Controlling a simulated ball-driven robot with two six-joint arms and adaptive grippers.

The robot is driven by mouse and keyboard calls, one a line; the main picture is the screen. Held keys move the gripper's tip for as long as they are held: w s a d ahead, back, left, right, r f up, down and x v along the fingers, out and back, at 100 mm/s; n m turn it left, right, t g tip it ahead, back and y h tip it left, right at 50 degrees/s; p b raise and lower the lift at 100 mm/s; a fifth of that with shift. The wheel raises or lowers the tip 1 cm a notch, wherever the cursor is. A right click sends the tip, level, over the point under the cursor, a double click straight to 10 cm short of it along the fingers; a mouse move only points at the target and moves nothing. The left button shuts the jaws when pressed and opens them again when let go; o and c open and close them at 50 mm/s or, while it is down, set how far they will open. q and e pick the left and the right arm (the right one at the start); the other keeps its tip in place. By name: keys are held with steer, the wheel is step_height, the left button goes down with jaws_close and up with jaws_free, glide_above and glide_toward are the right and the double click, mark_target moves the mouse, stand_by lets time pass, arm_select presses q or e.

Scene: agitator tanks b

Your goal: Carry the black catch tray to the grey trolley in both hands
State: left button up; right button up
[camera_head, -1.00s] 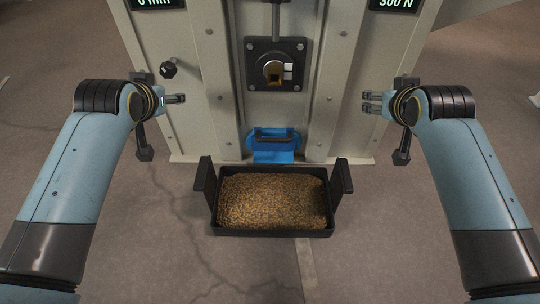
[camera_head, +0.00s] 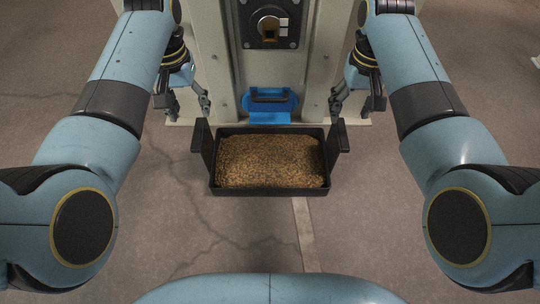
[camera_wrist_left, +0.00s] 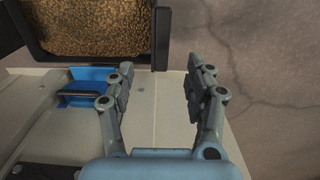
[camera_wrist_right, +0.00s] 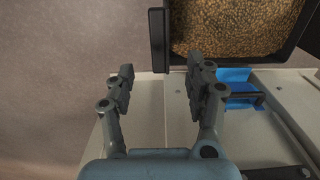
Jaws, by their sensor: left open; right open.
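The black catch tray (camera_head: 270,191) is filled with brown grains and sits level at the foot of the beige machine. It has an upright black plate at each end, left (camera_head: 208,150) and right (camera_head: 333,148). My left gripper (camera_head: 203,103) is open and empty beside the left plate; in the left wrist view (camera_wrist_left: 157,75) the plate (camera_wrist_left: 161,40) lies just beyond the gap between the fingers. My right gripper (camera_head: 338,104) is open and empty near the right plate; in the right wrist view (camera_wrist_right: 160,76) that plate (camera_wrist_right: 158,42) is also just beyond the fingers. No grey trolley is in view.
The beige machine (camera_head: 226,60) stands right behind the tray, with a blue part (camera_head: 270,117) projecting just above the tray's back edge. The cracked concrete floor (camera_head: 250,235) in front of the tray is clear.

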mark_target(197, 132)
arm_select(q)
step_height(197, 132, down, 10)
steer(key=shift+r, duration=0.2)
arm_select(e)
step_height(197, 132, down, 10)
steer(key=shift+r, duration=0.2)
arm_select(q)
steer(key=shift+c, duration=0.4)
arm_select(e)
steer(key=shift+c, duration=0.4)
arm_select(q)
jaws_close()
arm_select(e)
jaws_close()
arm_select(q)
steer(key=shift+a, duration=0.1)
arm_select(e)
steer(key=shift+d, duration=0.1)
